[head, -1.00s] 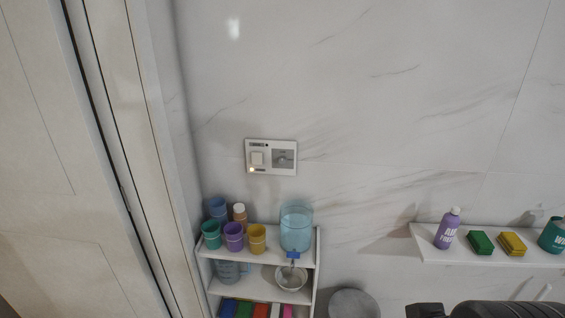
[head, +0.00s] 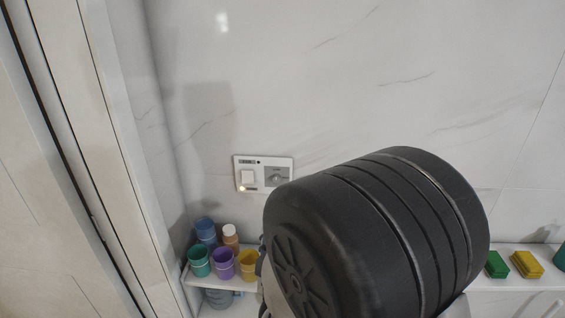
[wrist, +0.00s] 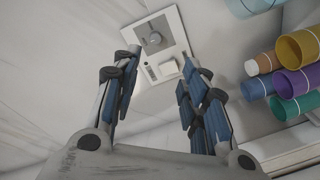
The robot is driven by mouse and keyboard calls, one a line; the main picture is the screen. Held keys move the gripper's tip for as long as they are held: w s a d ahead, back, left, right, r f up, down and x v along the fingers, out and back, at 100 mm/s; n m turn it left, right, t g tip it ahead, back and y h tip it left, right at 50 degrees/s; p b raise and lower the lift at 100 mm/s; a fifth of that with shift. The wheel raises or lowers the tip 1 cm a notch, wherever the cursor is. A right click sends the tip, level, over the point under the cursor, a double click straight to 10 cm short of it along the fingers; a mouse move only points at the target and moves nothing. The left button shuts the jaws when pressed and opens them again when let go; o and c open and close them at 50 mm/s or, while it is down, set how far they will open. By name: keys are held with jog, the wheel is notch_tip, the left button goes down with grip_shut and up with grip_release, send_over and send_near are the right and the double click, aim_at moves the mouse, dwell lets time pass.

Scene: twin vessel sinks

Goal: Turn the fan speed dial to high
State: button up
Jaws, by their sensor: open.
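A white wall panel (head: 263,173) is mounted on the marble wall in the head view. It has a grey fan speed dial (head: 277,177) on its right and a white rocker switch (head: 247,176) on its left, with a small lit lamp below the switch. In the wrist view the dial (wrist: 153,38) lies beyond the fingertips, at the top. My gripper (wrist: 160,54) is open and empty, its two fingers pointing at the panel, apart from the dial. In the head view my black arm link hides the gripper. The dial's markings are too small to read.
Below the panel, a shelf holds a green cup (head: 199,262), a purple cup (head: 222,264), a yellow cup (head: 248,266) and a capped bottle (head: 230,238). A green sponge (head: 496,264) and yellow sponge (head: 526,264) lie on the right shelf. A door frame stands at the left.

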aim_at(277, 180)
jog(key=w+b, duration=0.1)
jog(key=w, duration=0.4)
jog(key=w+a+b, duration=0.1)
jog(key=w, duration=1.1)
jog(key=shift+w+a+r+b, duration=0.1)
jog(key=shift+w+a+b, duration=0.05)
jog(key=shift+a+b, duration=0.25)
grip_shut()
